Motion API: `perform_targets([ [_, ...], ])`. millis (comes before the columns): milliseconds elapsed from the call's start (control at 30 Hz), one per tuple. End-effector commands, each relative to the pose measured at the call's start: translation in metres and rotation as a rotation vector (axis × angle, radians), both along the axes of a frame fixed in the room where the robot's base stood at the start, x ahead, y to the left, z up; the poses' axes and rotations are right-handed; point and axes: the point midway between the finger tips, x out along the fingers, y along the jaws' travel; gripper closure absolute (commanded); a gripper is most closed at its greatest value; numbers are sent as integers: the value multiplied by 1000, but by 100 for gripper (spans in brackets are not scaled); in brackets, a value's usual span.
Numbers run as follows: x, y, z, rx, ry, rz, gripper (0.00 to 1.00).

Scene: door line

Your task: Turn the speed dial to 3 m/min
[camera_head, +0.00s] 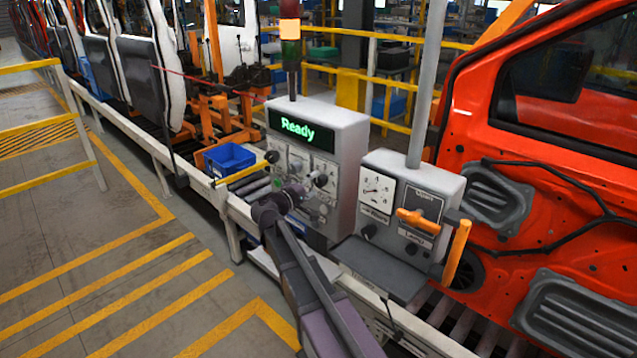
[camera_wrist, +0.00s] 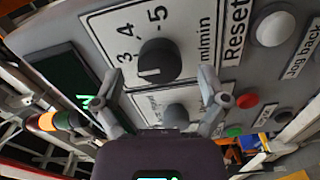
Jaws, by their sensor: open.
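The speed dial (camera_wrist: 158,60) is a black knob on a white plate marked 3, 4, 5 and m/min in the wrist view. A pale mark shows on the knob's lower part, away from the 5; the exact setting is hard to read. My gripper (camera_wrist: 160,78) is open, with one finger on each side of the dial in this view; contact cannot be told. In the head view my gripper (camera_head: 287,190) is at the front of the grey control box (camera_head: 345,150) and partly hides its controls. The box's display (camera_head: 298,129) reads Ready.
The wrist view shows a Reset button (camera_wrist: 274,28), a red button (camera_wrist: 247,100) and another dark knob (camera_wrist: 176,116) close by. A second box (camera_head: 395,190) with an orange handle (camera_head: 417,222) stands to the right. A blue bin (camera_head: 229,158) sits at left.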

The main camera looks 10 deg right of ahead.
Motion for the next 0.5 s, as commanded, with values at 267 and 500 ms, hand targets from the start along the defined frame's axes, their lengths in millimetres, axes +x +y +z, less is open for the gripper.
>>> perform_targets([
  [267, -26, 35, 0, 0, 0, 3, 7],
  [500, -46, 62, 0, 0, 0, 2, 7],
])
